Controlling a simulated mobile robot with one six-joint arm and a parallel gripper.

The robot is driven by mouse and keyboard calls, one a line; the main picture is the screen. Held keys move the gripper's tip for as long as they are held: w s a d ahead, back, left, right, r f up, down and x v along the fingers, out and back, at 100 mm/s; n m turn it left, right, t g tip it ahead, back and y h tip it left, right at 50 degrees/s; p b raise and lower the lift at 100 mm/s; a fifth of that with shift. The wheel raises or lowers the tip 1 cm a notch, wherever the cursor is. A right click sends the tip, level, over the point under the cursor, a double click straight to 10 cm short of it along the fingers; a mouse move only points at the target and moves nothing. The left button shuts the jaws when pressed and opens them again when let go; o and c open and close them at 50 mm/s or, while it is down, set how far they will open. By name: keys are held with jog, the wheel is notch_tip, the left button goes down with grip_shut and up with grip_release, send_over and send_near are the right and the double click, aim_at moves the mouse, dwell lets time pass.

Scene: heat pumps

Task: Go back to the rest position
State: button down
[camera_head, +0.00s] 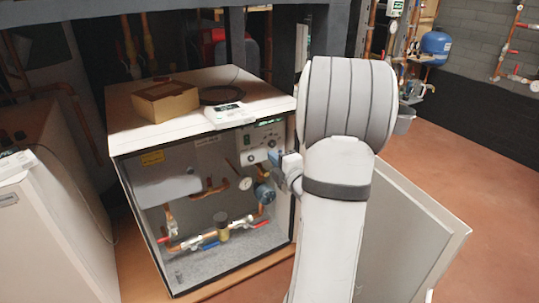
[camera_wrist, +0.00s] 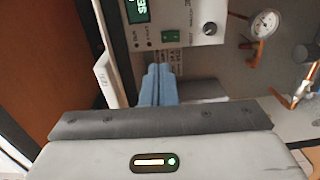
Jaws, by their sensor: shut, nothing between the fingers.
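My gripper (camera_wrist: 158,70) shows its blue fingers in the wrist view, shut together with nothing between them. They point at the area just below the control panel (camera_wrist: 178,22) with its green display and black knob. I cannot tell whether the tips touch it. In the head view my gripper (camera_head: 274,158) is at the upper right of the open front of the heat pump cabinet (camera_head: 180,270), close to the panel (camera_head: 262,140). My arm hides part of the cabinet's right side.
A pressure gauge (camera_wrist: 266,24) is right of the panel. Pipes with red and blue valve handles (camera_head: 208,242) run inside the cabinet. A cardboard box (camera_head: 165,100) and a white device (camera_head: 228,115) lie on top. A large pale panel (camera_head: 420,230) stands at right. Red floor (camera_head: 470,155) is clear beyond.

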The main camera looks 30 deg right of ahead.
dwell(0.4)
jog(key=s+a+r+m+g+h+p, duration=0.1)
jog(key=a+r+m+g+p, duration=0.3)
jog(key=r+p, duration=0.4)
jog(key=s+a+r+m+g+h+p, duration=0.1)
jog(key=a+r+m+g+p, duration=0.3)
jog(key=r+p, duration=0.5)
jog(key=s+a+r+m+g+y+p, duration=0.3)
jog(key=s+a+r+m+g+p, duration=0.4)
jog(key=s+a+r+p, duration=0.8)
jog(key=s+a+m, duration=0.2)
jog(key=s+a, duration=0.1)
jog(key=s, duration=0.1)
jog(key=shift+s, duration=0.1)
